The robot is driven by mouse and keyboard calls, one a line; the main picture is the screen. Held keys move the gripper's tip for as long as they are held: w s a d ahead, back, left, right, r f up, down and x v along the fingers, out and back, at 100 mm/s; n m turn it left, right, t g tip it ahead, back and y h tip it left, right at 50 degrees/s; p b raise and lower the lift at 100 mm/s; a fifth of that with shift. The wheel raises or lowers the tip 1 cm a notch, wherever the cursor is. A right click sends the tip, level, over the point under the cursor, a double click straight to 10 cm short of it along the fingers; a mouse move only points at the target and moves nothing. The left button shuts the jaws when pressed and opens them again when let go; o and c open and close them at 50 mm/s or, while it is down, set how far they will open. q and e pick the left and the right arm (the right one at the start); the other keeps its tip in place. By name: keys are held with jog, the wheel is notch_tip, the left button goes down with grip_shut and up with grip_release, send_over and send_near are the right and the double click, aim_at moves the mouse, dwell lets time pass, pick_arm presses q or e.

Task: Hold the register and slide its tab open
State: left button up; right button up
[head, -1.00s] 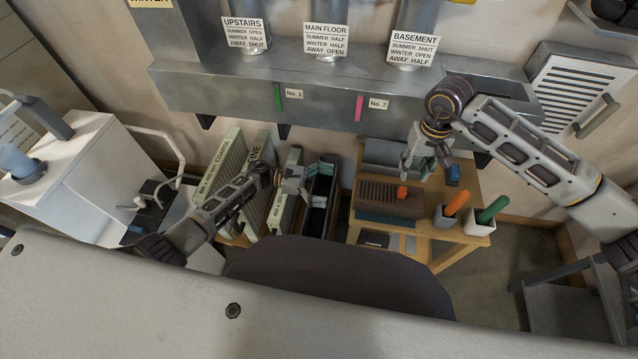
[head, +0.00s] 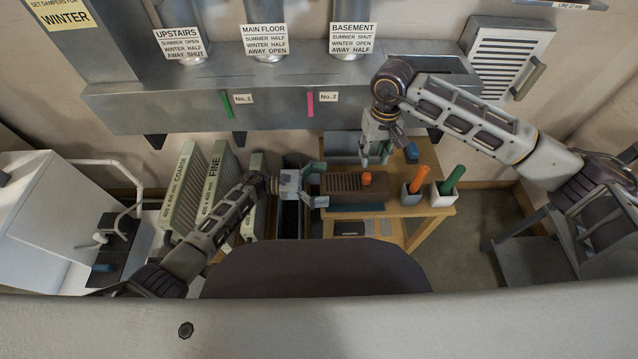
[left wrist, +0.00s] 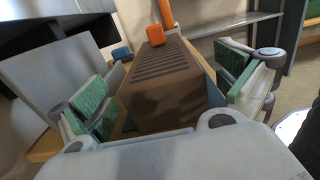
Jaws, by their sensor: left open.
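The register (head: 350,189) is a brown slatted box with an orange tab (head: 367,179) on top, lying on the small wooden table. In the left wrist view the register (left wrist: 160,85) extends away from the camera, with the orange tab (left wrist: 155,35) towards its far end. My left gripper (head: 322,185) is open at the register's left end. In the left wrist view its green-padded fingers (left wrist: 165,88) stand on either side of the register's near end; I cannot tell whether they touch. My right gripper (head: 376,155) points down above the table behind the register, its fingers apart and empty.
Right of the register stand two cups, with an orange-handled tool (head: 417,179) and a green-handled tool (head: 453,178). A small blue object (head: 412,151) is at the table's back. Filter panels (head: 187,190) stand at left. A metal duct (head: 200,105) crosses above the table.

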pick_arm(q)
jog(key=c, duration=1.3)
jog(key=o, duration=0.6)
jog(key=c, duration=0.5)
pick_arm(e)
jog(key=shift+o, duration=0.8)
jog(key=shift+f+m, duration=0.8)
jog(key=shift+f, duration=1.1)
jog(key=shift+f, duration=0.1)
